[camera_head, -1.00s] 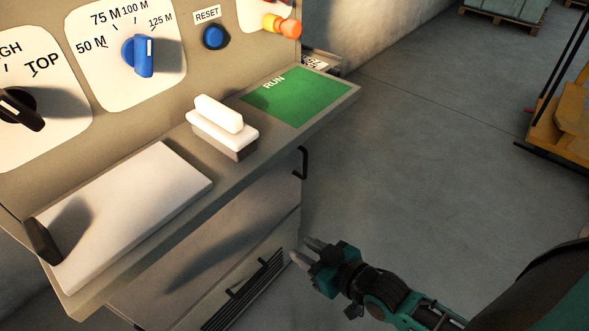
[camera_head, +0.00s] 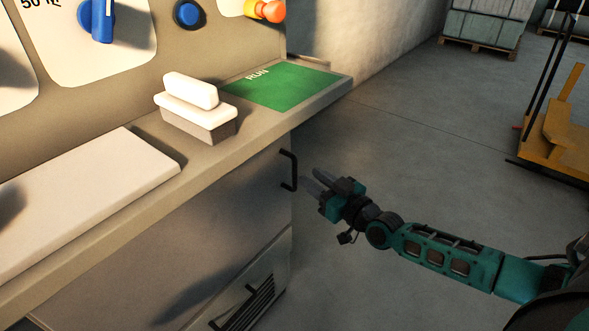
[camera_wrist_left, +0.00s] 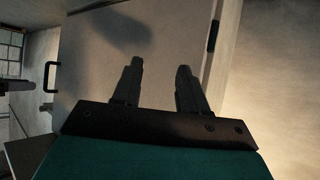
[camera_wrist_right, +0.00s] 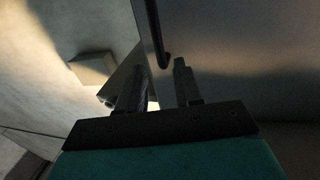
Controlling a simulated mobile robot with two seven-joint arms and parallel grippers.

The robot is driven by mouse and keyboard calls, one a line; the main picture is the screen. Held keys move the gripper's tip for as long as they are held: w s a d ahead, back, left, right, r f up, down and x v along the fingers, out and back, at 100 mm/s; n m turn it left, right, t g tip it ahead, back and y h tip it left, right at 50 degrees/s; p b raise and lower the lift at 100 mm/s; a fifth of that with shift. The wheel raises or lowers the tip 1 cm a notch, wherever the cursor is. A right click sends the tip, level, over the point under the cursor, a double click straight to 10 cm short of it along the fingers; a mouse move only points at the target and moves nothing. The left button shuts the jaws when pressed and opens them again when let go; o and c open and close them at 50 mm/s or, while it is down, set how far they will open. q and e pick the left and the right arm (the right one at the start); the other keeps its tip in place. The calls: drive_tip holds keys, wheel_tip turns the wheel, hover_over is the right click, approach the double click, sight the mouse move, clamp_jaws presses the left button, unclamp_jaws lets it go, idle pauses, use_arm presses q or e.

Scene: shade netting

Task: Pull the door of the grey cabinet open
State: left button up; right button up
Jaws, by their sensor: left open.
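The grey cabinet's door (camera_head: 190,235) is the flat front panel below the worktop, and it looks shut. Its black bar handle (camera_head: 290,170) stands upright near the panel's right edge. My right gripper (camera_head: 313,180) is just right of the handle, its fingers apart and pointing at it. In the right wrist view the handle (camera_wrist_right: 154,35) comes down between the open fingertips (camera_wrist_right: 158,66), and the fingers are not shut on it. My left gripper (camera_wrist_left: 160,66) is open and empty, facing the grey panel (camera_wrist_left: 150,40); the handle (camera_wrist_left: 51,77) shows to its left.
The worktop ledge (camera_head: 225,160) juts out above the door, with a white-topped block (camera_head: 195,108) and a green RUN plate (camera_head: 283,86) on it. A vented panel (camera_head: 255,295) lies below. Floor to the right is clear up to a yellow cart (camera_head: 560,130).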

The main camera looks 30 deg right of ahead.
sight(296, 167)
drive_tip(key=w, duration=0.2)
drive_tip(key=w+a+b, duration=0.1)
drive_tip(key=w, duration=0.2)
drive_tip(key=shift+w+f, duration=0.1)
drive_tip(key=shift+w+a+b, duration=0.25)
drive_tip(key=shift+w+b, duration=0.25)
drive_tip(key=shift+w, duration=0.45)
clamp_jaws()
